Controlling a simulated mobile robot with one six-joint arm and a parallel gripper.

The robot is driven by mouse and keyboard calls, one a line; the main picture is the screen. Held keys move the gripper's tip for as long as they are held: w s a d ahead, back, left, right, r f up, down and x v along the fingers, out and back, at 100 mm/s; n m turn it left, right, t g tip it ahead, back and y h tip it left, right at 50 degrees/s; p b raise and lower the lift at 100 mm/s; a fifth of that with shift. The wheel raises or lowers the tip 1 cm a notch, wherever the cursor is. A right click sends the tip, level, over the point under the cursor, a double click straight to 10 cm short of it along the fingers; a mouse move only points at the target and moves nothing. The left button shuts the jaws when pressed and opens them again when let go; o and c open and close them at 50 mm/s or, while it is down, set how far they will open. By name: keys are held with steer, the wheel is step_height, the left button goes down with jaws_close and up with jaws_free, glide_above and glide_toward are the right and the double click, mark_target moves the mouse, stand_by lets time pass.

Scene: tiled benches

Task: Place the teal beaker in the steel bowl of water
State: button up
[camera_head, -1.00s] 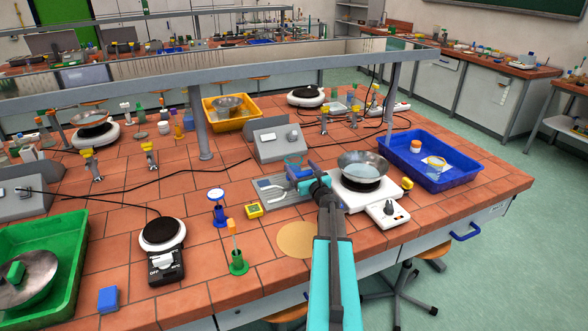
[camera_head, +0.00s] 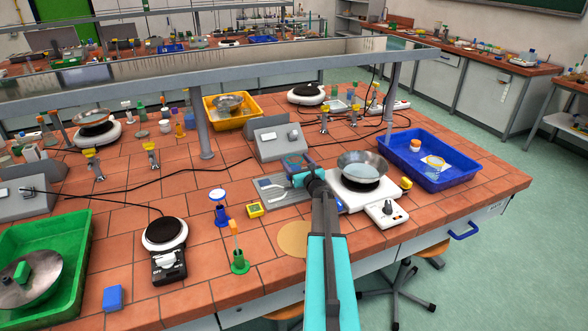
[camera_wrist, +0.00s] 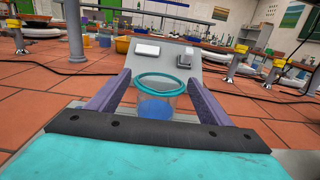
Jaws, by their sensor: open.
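The teal beaker (camera_wrist: 158,106), a clear cup with a teal rim and blue contents, stands upright between my fingers in the wrist view. My gripper (camera_wrist: 159,78) is open, with one finger on each side of the beaker; I cannot tell whether either finger touches it. In the head view my gripper (camera_head: 296,168) is over the grey board left of the hot plate, and the beaker is hard to make out there. The steel bowl (camera_head: 363,158), with pale water inside, sits on the white hot plate (camera_head: 340,200) just right of my gripper.
A grey control box (camera_head: 278,140) stands just behind the gripper. A blue tray (camera_head: 455,178) is right of the bowl, with a yellow valve (camera_head: 406,183) near it. A raised shelf (camera_head: 200,78) crosses behind.

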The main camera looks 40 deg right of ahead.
steer(key=c, duration=1.1)
steer(key=shift+r, duration=0.25)
steer(key=shift+c, duration=0.2)
step_height(320, 180, up, 10)
steer(key=b, duration=0.2)
steer(key=shift+f+b, duration=0.2)
steer(key=shift+b, duration=0.15)
